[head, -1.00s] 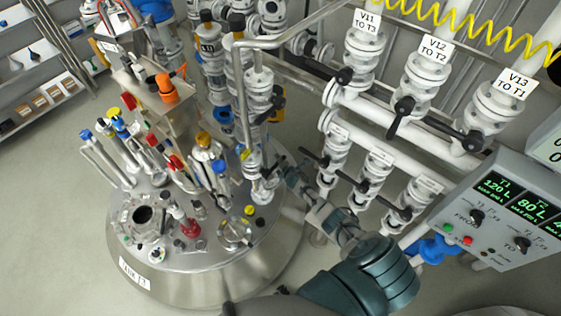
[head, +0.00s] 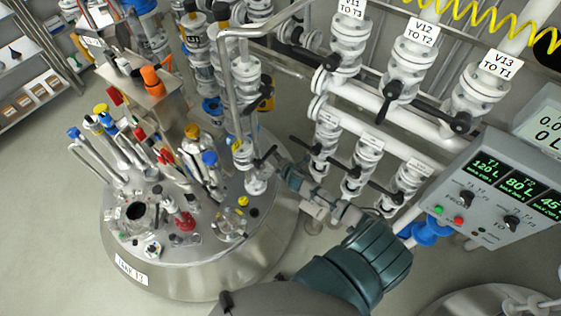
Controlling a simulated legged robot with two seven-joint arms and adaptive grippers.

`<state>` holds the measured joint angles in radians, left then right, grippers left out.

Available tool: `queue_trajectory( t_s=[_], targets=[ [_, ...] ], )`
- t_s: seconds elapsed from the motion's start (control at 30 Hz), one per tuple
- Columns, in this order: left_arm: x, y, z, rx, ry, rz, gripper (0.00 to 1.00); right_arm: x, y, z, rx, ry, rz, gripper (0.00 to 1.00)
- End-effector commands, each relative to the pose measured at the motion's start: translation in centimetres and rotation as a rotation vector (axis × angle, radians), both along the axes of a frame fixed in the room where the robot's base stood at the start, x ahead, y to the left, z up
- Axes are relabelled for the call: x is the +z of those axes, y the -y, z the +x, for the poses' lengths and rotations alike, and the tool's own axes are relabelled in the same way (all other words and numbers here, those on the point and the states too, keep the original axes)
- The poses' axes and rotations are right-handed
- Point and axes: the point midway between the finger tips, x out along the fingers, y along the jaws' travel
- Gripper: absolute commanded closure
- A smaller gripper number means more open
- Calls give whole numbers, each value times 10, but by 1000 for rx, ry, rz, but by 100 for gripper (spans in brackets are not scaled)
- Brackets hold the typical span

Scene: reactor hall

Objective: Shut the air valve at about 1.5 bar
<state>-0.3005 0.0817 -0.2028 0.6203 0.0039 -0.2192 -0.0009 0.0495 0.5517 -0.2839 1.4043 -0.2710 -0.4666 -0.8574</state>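My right gripper (head: 275,168) is at the end of the teal and grey arm that rises from the bottom of the head view. It is beside a white flanged valve (head: 254,182) on a vertical pipe at the right rim of the steel tank (head: 200,277). A dark handle (head: 267,154) shows close to the fingertips. The fingers are too small to tell whether they touch or grip it. No label marks which valve is the air valve, and no pressure reading is legible. My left gripper is not in view.
Valves V11 (head: 344,50), V12 (head: 413,65) and V13 (head: 483,90) stand behind, with several unlabelled-looking lower valves (head: 357,175) near my arm. A control panel (head: 500,195) is at the right. Upright pipes and fittings crowd the tank lid. The floor at left is clear.

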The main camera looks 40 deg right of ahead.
Motion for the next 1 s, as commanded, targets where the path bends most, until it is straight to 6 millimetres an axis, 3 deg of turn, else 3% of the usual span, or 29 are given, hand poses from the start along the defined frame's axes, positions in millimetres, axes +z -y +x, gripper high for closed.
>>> queue_trajectory(
  t_s=[0.23,0.8,0.9,0.97,1.0],
  targets=[
    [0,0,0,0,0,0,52,9,-4,-17,0,-2,0,52],
    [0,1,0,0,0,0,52,9,-4,-18,-1,-3,1,52],
    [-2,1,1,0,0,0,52,-6,-5,-25,-20,-20,30,52],
    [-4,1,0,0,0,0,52,-28,-6,-35,-50,-45,75,52],
    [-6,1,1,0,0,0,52,-48,-7,-46,-79,-68,117,52]
  ],
)
